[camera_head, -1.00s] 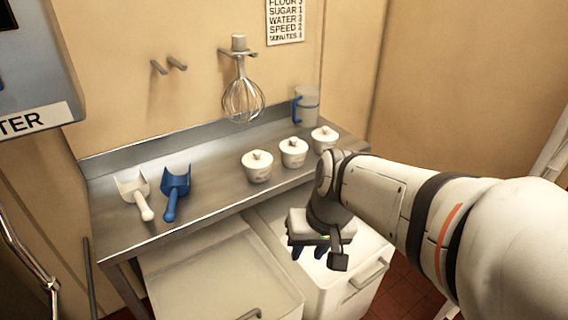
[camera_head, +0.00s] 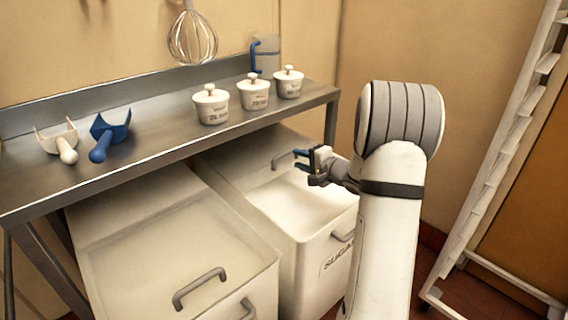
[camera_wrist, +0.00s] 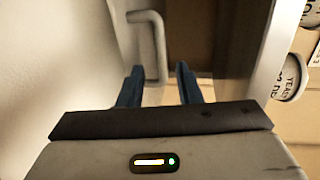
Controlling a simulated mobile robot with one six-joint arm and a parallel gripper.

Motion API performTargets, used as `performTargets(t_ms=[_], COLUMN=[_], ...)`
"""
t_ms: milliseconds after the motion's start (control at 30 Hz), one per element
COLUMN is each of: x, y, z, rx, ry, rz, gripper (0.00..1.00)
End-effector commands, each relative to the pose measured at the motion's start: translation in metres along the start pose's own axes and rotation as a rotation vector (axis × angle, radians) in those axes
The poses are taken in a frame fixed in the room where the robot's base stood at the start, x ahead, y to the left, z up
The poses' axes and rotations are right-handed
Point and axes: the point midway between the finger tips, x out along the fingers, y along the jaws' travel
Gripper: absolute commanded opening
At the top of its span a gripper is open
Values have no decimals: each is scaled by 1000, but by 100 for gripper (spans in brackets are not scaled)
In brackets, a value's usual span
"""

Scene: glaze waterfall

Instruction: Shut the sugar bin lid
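The sugar bin (camera_head: 328,262), marked SUGAR on its front, stands partly under the steel table at centre right. Its top is open and white sugar (camera_head: 307,205) shows inside. Its lid (camera_head: 240,160) is raised and tilted back under the table edge, with a grey bar handle (camera_head: 281,160). My gripper (camera_head: 298,160) is over the bin opening, close to this handle. In the wrist view the handle (camera_wrist: 158,45) lies ahead, its near end between the two blue fingers of my gripper (camera_wrist: 159,72). The fingers are apart. I cannot tell whether they touch the handle.
A second bin with a shut lid (camera_head: 150,245) stands to the left. A white rack (camera_head: 490,170) stands at right.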

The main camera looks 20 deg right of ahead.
Motion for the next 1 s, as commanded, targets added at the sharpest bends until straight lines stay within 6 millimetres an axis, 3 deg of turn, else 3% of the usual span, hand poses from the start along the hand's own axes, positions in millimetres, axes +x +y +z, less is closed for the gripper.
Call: performTargets(t_ms=[500,867,1000], x=[71,76,76], y=[0,-1,-1], z=[0,1,1], rx=[1,2,1], ry=[0,0,0], rz=[-3,-1,-1], gripper=[31,30,19])
